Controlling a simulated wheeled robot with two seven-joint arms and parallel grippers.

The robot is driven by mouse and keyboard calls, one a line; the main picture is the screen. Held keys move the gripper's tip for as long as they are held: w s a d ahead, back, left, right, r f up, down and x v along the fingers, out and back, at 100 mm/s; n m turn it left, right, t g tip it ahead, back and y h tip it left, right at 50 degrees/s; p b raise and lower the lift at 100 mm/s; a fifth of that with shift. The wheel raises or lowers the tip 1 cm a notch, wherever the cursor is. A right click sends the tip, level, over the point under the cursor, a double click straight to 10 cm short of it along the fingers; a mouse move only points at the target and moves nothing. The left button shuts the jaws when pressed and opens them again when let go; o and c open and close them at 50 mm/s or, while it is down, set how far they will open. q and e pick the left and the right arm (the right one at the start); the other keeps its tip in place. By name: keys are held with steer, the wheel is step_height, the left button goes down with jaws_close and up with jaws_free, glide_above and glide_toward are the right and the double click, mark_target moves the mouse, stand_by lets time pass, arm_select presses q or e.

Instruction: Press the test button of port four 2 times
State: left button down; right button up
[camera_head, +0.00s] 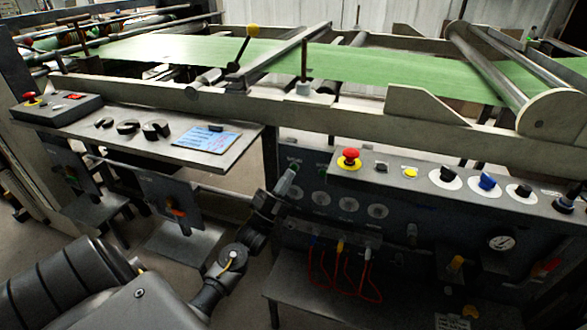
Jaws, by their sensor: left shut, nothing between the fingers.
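A dark panel below the machine frame carries a row of several round grey ports; the rightmost port (377,211) and the leftmost port (294,196) both show. Their labels are too small to read, so I cannot tell the numbering. Small green marks lie above the ports at the left. I cannot make out which part is the test button of port four. My left gripper (289,172) is shut and empty, in front of the panel's left end above the leftmost port. I cannot tell whether it touches the panel. My right gripper is out of view.
A control box with a red emergency button (349,157) and several knobs, one a blue knob (487,182), juts out at the right. Red cables (368,278) hang below the ports. A shelf (110,132) with a blue sheet (208,139) stands left. Green web (190,50) runs behind.

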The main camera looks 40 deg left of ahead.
arm_select(q)
steer(key=shift+w, duration=0.2)
steer(key=shift+w+a, duration=0.15)
steer(key=shift+w, duration=0.1)
steer(key=shift+w+a+b, duration=0.15)
steer(key=shift+w+b, duration=0.15)
steer(key=shift+w, duration=0.05)
stand_by(0.7)
steer(key=shift+s, duration=0.1)
steer(key=shift+s+d+p, duration=0.3)
steer(key=shift+s+p, duration=0.15)
steer(key=shift+s, duration=0.25)
